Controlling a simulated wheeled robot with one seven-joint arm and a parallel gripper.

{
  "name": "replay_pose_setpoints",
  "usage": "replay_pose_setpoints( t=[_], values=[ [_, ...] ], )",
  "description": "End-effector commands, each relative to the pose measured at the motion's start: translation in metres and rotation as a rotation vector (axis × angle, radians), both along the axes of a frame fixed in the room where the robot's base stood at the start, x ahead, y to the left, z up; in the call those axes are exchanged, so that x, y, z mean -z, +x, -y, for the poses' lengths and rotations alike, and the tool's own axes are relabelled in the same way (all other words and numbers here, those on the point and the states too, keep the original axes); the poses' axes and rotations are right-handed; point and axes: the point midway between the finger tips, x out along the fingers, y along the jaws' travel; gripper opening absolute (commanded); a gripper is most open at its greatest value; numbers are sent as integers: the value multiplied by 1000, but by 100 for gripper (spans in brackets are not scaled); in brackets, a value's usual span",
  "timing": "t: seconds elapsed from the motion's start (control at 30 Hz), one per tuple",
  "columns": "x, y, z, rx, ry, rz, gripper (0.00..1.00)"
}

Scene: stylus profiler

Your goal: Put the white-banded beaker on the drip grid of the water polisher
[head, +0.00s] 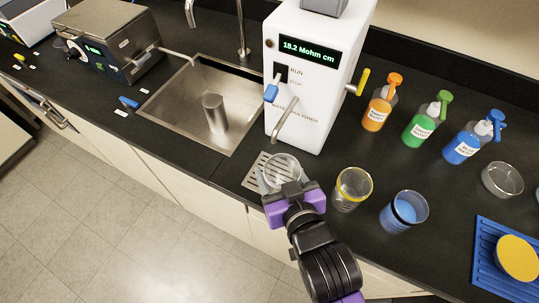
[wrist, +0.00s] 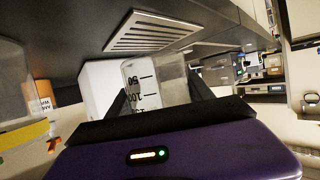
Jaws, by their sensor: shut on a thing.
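The clear beaker with a pale rim (head: 283,168), which I take as the white-banded one, is between the fingers of my gripper (head: 287,189). In the wrist view the beaker (wrist: 141,78) shows black volume marks between the dark fingers. My gripper is shut on it. The drip grid (head: 253,177) lies on the bench in front of the water polisher (head: 318,75); its slots also show in the wrist view (wrist: 143,33). In the head view the beaker overlaps the grid's right part. I cannot tell whether its base touches the grid.
Orange (head: 377,112), green (head: 423,127) and blue (head: 470,143) bottles stand behind. The polisher's spout (head: 286,121) overhangs near the grid. A sink (head: 188,105) lies left.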

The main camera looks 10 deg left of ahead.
Motion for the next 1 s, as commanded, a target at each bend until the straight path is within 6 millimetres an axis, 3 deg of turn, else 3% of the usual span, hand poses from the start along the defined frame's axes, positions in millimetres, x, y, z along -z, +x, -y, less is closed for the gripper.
replay_pose_setpoints(
  t=[0.1, 0.3, 0.67, 1.0],
  values=[
    [-3, 25, -12, 0, 1, 2, 0],
    [-2, 48, -22, 0, 1, 2, 0],
    [34, 49, -23, -1, -1, -2, 0],
    [37, 49, -23, 0, 0, 1, 0]
  ],
)
